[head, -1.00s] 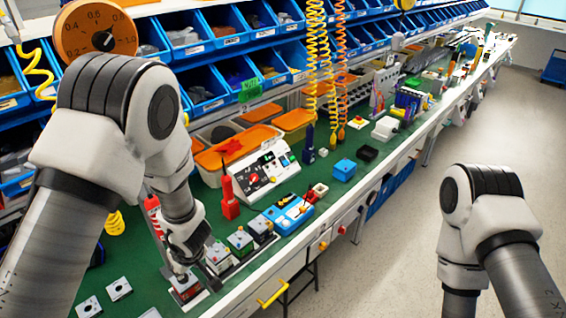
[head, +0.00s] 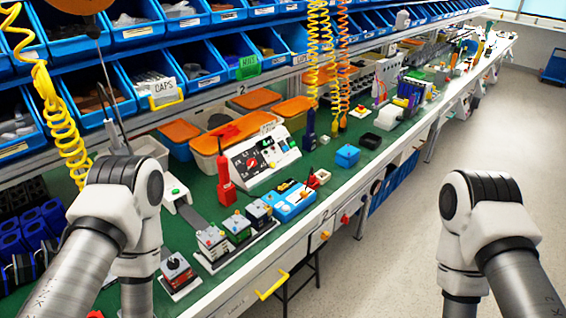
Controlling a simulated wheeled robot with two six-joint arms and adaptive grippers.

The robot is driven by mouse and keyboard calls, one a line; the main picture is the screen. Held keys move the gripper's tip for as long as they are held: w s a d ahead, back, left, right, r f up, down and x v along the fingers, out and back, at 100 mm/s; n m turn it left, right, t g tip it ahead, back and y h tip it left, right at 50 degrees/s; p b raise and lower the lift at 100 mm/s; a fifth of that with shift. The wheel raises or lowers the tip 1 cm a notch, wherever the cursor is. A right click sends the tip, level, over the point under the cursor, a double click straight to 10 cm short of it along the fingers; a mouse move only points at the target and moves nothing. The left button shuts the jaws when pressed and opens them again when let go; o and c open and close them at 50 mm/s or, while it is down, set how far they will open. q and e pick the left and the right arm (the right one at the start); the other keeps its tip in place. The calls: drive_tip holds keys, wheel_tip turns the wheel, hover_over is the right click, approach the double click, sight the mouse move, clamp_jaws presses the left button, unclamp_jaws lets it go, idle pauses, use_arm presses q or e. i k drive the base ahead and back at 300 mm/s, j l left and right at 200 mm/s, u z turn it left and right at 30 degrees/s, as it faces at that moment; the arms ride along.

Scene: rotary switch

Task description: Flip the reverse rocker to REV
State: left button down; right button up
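A row of small switch boxes stands near the front edge of the green bench. Nearest is a red box with a black rotary knob (head: 175,264). Behind it are a grey box with small coloured marks on top (head: 212,241), a green-topped box (head: 237,225) and another grey box (head: 258,212). I cannot tell which carries the reverse rocker, and no REV marking is legible. Neither of my grippers is in view. My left arm shows at the lower left, apart from the boxes; my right arm shows at the lower right, over the floor side.
A sloped control panel (head: 260,158) stands behind the boxes, with a red upright tool (head: 225,178) beside it. A blue tray (head: 294,202) lies right of the row. Yellow coiled hoses (head: 62,120) hang at left. Blue bins line the back.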

sight(282, 145)
drive_tip(key=i+l+u, duration=0.1)
drive_tip(key=i+l, duration=0.4)
drive_tip(key=l, duration=0.2)
drive_tip(key=i+l+u, duration=0.25)
drive_tip(key=i+l, duration=0.25)
drive_tip(key=l, duration=0.25)
drive_tip(key=i+l+u, duration=0.1)
drive_tip(key=l, duration=0.3)
drive_tip(key=i+l, duration=0.3)
drive_tip(key=l+u, duration=0.05)
drive_tip(key=l, duration=0.05)
